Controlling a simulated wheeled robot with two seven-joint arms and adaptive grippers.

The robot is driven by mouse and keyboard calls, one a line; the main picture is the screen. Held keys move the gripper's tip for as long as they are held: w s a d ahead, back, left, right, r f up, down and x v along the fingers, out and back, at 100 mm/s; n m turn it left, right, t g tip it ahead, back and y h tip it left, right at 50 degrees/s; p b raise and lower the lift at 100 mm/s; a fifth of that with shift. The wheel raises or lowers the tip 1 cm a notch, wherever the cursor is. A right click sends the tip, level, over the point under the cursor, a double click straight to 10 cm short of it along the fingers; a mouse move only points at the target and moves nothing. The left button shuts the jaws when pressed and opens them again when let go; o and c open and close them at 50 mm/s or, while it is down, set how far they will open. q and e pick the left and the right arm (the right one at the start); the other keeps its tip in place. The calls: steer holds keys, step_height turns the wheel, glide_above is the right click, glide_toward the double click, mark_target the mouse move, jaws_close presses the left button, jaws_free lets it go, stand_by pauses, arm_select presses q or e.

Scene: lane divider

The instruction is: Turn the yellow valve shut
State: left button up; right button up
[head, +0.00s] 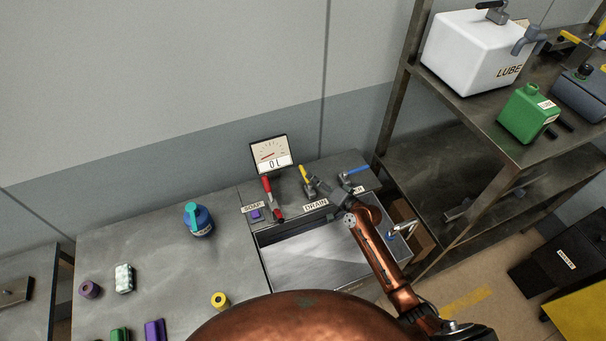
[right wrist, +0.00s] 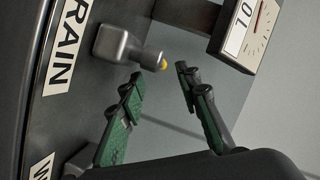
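The yellow valve handle (head: 304,174) stands at the back of the sink counter, above the DRAIN label (head: 315,204). In the right wrist view only its small yellow tip (right wrist: 163,64) shows, at the end of a grey valve body (right wrist: 118,44). My right gripper (head: 319,187) is close beside the yellow valve in the head view. In the right wrist view its two green-padded fingers (right wrist: 160,76) are apart with nothing between the pads, and the yellow tip lies just beyond the gap. I cannot tell if a finger touches it. My left gripper is out of view.
A red-handled valve (head: 267,186) stands left of the yellow one by the SOAP label, a blue-handled one (head: 355,171) to the right. A gauge (head: 269,154) stands behind. The sink basin (head: 305,260) is in front; a metal shelf (head: 470,120) rises at right.

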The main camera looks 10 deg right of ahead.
mark_target(303, 170)
steer(key=shift+w+a, duration=0.1)
steer(key=shift+w, duration=0.05)
steer(key=x, duration=0.6)
steer(key=shift+f, duration=0.1)
steer(key=shift+w+a+f, duration=0.1)
steer(key=shift+w+a, duration=0.15)
steer(key=shift+w, duration=0.15)
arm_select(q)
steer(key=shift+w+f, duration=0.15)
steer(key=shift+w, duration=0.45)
arm_select(e)
steer(key=shift+c, duration=0.6)
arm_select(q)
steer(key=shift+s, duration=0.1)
arm_select(e)
jaws_close()
